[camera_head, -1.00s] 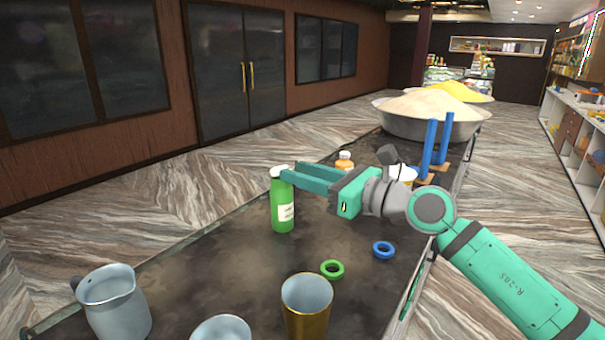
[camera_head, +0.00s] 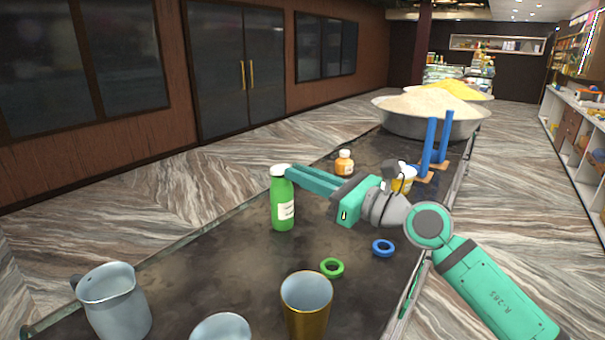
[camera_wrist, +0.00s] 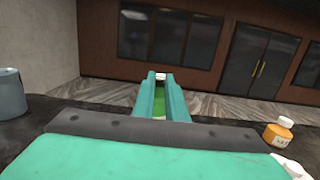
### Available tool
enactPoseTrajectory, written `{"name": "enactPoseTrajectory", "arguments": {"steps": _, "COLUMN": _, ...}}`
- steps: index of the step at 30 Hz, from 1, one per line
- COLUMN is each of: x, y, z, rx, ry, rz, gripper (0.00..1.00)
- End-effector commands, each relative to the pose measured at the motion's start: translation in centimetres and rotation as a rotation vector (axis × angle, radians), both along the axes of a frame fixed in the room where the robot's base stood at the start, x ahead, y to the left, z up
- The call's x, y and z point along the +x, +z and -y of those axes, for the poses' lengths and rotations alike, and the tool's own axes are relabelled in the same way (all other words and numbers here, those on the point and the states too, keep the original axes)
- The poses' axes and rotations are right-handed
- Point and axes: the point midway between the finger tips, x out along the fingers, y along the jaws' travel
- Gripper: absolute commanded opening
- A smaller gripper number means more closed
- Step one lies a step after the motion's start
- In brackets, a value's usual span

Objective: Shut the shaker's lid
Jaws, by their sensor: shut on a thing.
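The shaker looks to be the green bottle (camera_head: 282,206) with a pale label and a white lid (camera_head: 280,169), upright on the dark counter. The lid appears to sit on the bottle's top; too small to tell if it is fully shut. My gripper (camera_head: 289,173) reaches in from the right with its teal fingertips at the bottle's top, shut on it. The wrist view shows the white lid (camera_wrist: 160,76) at the fingertips and green of the bottle between the fingers. Whether the fingers hold the lid or the neck is hidden.
An orange bottle (camera_head: 344,164) and a yellow-and-white tub (camera_head: 405,177) stand behind my gripper. A green ring (camera_head: 332,268) and a blue ring (camera_head: 383,248) lie in front. A pitcher (camera_head: 115,303) and a brass cup (camera_head: 306,306) stand nearer. Blue posts (camera_head: 428,147) stand behind right.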

Motion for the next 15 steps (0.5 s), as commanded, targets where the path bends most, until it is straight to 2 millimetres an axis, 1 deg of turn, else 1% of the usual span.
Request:
{"name": "enactPoseTrajectory", "arguments": {"steps": 7, "x": -0.02, "y": -0.05, "z": -0.04, "rx": -0.001, "ry": 0.001, "rz": -0.001, "gripper": 0.0}}
{"name": "enactPoseTrajectory", "arguments": {"steps": 8, "x": -0.02, "y": -0.04, "z": -0.04, "rx": -0.001, "ry": 0.001, "rz": -0.001, "gripper": 0.14}}
{"name": "enactPoseTrajectory", "arguments": {"steps": 9, "x": -0.02, "y": -0.05, "z": -0.04, "rx": -0.001, "ry": 0.001, "rz": -0.001, "gripper": 0.24}}
{"name": "enactPoseTrajectory", "arguments": {"steps": 10, "x": -0.02, "y": -0.04, "z": -0.04, "rx": -0.001, "ry": 0.001, "rz": -0.001, "gripper": 0.31}}
{"name": "enactPoseTrajectory", "arguments": {"steps": 15, "x": -0.02, "y": -0.03, "z": -0.04, "rx": -0.001, "ry": 0.001, "rz": 0.0, "gripper": 0.31}}
